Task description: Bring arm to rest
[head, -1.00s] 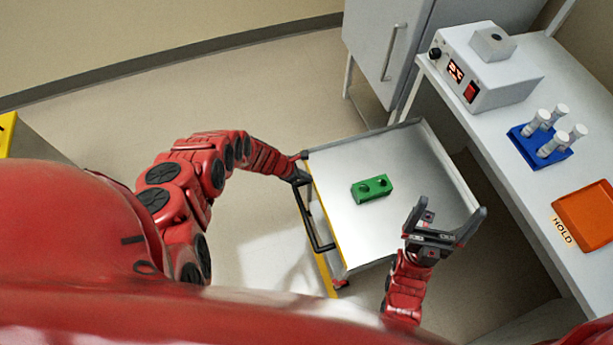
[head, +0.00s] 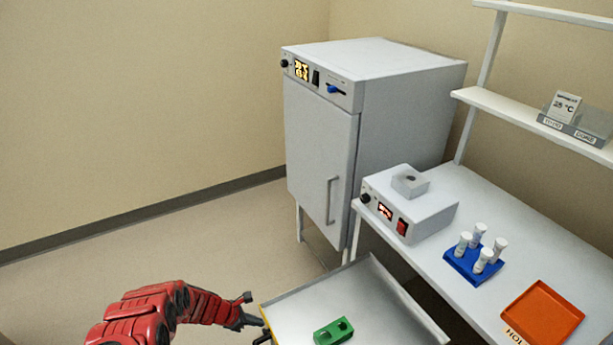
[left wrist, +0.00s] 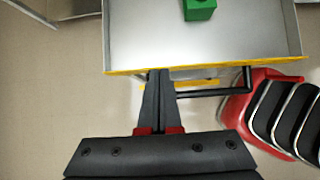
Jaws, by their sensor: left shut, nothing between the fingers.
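My left arm enters low in the head view. Its gripper (head: 256,321) is by the near left side of a cart (head: 285,311), close to the cart's black handle. In the left wrist view, its two dark fingers (left wrist: 159,80) are together with nothing between them. Their tips are at the cart's yellow edge (left wrist: 205,67), and the black handle (left wrist: 215,93) runs to their right. I cannot tell whether the fingers touch the handle. My right gripper is out of view.
A green block with holes (head: 334,331) lies on the cart. Beyond stand a grey cabinet (head: 320,150) and a bench with a control box (head: 412,208), a blue vial rack (head: 472,268) and an orange tray (head: 543,315). Floor left of the cart is clear.

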